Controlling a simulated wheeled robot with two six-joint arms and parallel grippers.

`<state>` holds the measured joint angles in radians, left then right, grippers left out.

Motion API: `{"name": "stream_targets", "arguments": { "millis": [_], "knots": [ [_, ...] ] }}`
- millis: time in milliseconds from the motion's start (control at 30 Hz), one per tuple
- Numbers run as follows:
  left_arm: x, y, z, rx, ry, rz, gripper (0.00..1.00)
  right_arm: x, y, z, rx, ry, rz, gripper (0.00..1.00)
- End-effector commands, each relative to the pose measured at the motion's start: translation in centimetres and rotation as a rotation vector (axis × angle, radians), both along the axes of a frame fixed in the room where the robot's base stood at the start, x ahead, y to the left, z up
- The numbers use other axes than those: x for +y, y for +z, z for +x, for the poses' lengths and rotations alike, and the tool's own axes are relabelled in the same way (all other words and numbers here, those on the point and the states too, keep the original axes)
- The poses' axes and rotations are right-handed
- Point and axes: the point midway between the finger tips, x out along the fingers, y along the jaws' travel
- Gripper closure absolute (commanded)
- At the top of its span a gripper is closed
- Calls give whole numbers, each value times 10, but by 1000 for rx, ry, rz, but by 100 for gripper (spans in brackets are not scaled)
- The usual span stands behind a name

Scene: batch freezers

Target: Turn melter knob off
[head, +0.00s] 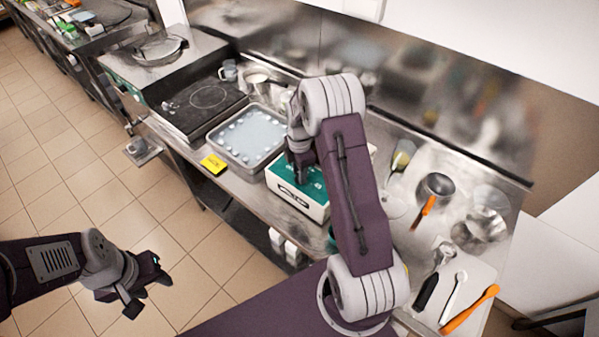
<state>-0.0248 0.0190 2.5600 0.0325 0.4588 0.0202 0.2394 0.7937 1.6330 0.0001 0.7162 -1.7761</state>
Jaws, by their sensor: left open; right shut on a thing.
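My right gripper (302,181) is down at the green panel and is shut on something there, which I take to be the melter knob. The knob itself is hidden behind the gripper, so its turn position cannot be seen. My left gripper (142,288) is open and empty, out over the tiled floor at the lower left, well away from the counter.
A black hob (206,97) is further left.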

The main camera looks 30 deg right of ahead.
Motion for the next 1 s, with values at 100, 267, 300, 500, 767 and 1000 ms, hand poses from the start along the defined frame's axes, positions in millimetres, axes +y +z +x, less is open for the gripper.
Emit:
{"name": "stream_targets", "arguments": {
  "millis": [100, 267, 300, 500, 767, 1000],
  "knots": [
    [0, 1, 0, 0, 0, 0, 57, -1, 4, 4, -13, 41, -3, 100],
    [0, 1, 0, 0, 0, 0, 57, -1, 4, 4, -13, 77, -4, 100],
    [0, 1, 0, 0, 0, 0, 57, -1, 4, 4, -13, 83, -4, 100],
    [0, 1, 0, 0, 0, 0, 57, -1, 4, 4, -13, 95, -4, 100],
    [0, 1, 0, 0, 0, 0, 57, -1, 4, 4, -13, 95, -4, 100],
    [0, 0, 0, 0, 0, 0, 57, -1, 2, 2, -7, 94, -2, 47]
  ]
}}
